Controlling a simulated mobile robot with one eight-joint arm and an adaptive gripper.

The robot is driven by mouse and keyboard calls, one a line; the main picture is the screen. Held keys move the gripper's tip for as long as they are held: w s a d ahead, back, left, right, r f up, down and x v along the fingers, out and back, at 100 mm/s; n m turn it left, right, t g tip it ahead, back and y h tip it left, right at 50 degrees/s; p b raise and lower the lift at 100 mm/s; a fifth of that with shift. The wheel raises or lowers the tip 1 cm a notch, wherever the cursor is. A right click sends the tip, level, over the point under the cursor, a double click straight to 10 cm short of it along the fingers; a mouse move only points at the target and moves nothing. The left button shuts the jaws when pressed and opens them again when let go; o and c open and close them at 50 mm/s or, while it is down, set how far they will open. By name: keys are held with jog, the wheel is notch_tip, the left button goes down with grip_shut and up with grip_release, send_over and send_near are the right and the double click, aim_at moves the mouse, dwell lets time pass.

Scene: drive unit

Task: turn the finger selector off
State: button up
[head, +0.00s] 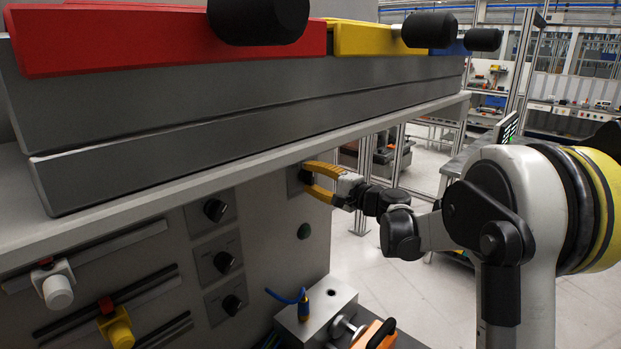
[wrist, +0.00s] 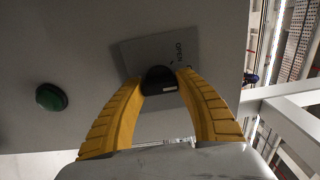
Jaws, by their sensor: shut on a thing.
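A black selector knob (wrist: 159,80) sits on a grey plate (wrist: 150,50) on the panel. The plate carries the word "OPEN" near its upper right; other lettering is too small to read. My gripper (wrist: 160,82), with yellow ribbed fingers, is shut on this knob, one finger on each side. A short pale mark shows on the knob's lower side. In the head view my gripper (head: 306,181) reaches the panel from the right, below the overhanging shelf.
Three more black knobs (head: 224,262) stand in a column to the left. A green button (wrist: 52,97) is near my gripper. The grey shelf (head: 130,200) overhangs above. A box with a blue cable (head: 318,312) stands below.

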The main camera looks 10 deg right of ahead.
jog(key=o, duration=1.2)
jog(key=v, duration=1.2)
